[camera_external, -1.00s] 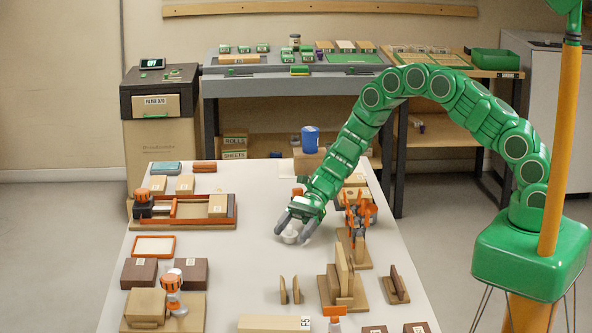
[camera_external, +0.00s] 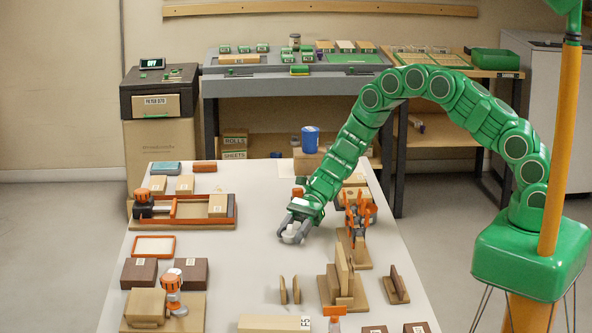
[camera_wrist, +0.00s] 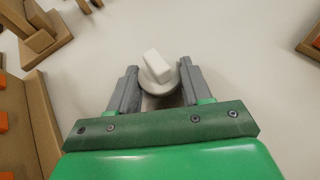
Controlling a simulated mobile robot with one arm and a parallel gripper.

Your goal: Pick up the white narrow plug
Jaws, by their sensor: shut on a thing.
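The white narrow plug (camera_wrist: 157,68) shows in the wrist view between the two grey fingers of my gripper (camera_wrist: 158,85). It has a round base and a narrow block-like top. In the external view the plug (camera_external: 291,236) is small and partly covered by the fingers. My gripper (camera_external: 293,231) is shut on the plug, low over the white table. I cannot tell whether the plug still touches the table.
An orange clamp-like fixture (camera_external: 358,216) on a wooden base stands close to the right of my gripper. Wooden upright pieces (camera_external: 343,272) stand nearer the front. The white table (camera_external: 240,262) is clear to the left of my gripper.

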